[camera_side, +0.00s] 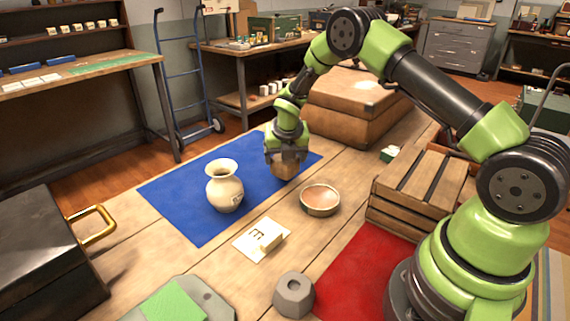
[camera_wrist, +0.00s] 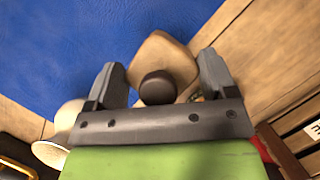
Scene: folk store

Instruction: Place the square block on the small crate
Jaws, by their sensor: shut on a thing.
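My gripper (camera_side: 287,152) is shut on a tan, wood-coloured square block (camera_side: 287,169) over the far right part of the blue mat. In the wrist view the block (camera_wrist: 160,50) sits between the two fingers of my gripper (camera_wrist: 162,78), with a dark round knob on the side facing the camera. I cannot tell whether the block touches the mat. The small crate (camera_side: 411,205), made of wooden slats, stands on the table to the right of my gripper. Part of a slatted wooden thing, likely the crate (camera_wrist: 290,150), shows at the wrist view's lower right.
A cream vase (camera_side: 225,188) stands on the blue mat (camera_side: 175,190), left of my gripper. A shallow bowl (camera_side: 320,199) sits between mat and crate. A large brown box (camera_side: 350,105) stands behind. A grey hexagonal piece (camera_side: 294,295) and a red mat (camera_side: 360,280) are in front.

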